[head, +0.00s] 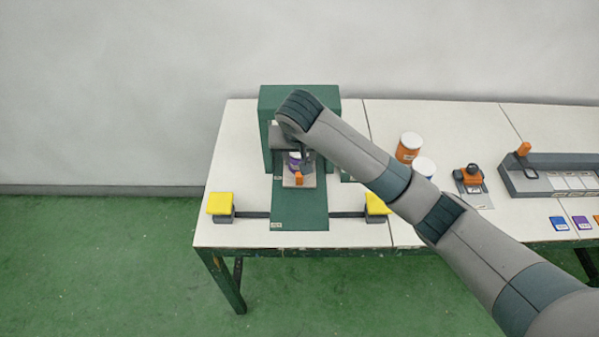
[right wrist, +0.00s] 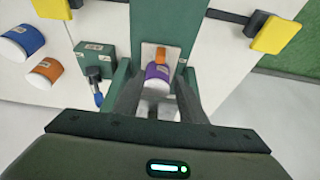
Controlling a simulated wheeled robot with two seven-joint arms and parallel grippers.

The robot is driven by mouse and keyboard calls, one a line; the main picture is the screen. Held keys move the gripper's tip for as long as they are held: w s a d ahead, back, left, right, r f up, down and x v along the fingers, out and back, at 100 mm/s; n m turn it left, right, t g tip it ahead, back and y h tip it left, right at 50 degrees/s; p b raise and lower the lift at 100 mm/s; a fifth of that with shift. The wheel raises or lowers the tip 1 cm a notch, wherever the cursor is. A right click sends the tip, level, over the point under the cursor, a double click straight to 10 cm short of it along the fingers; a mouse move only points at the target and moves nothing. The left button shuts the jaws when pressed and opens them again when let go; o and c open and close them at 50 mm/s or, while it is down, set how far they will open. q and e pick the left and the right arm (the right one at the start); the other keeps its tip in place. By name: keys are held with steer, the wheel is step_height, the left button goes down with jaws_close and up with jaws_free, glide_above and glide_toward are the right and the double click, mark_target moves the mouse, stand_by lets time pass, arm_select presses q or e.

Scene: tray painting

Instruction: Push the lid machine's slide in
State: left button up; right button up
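The lid machine (head: 328,101) is a green housing at the back of the table, with a green bed running forward. Its slide (head: 309,182) is a pale plate with an orange handle (head: 299,178), out in front of the housing on the bed. A purple-labelled white can (head: 294,158) stands on the slide; it also shows in the right wrist view (right wrist: 158,76). My right gripper (right wrist: 161,88) is over the slide, its open fingers on either side of the can with small gaps seeming to show. The forearm hides part of the housing. My left gripper is out of view.
Yellow pads (head: 220,203) (head: 377,205) on grey blocks flank the bed. An orange can (head: 408,147) and a blue can (head: 424,166) stand to the right. A stamp-like orange tool (head: 471,175) and a grey rack (head: 550,178) are farther right. The table's front left is clear.

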mark_target(299, 173)
steer(key=p+x, duration=0.2)
steer(key=x, duration=1.2)
steer(key=shift+f, duration=0.3)
jaws_close()
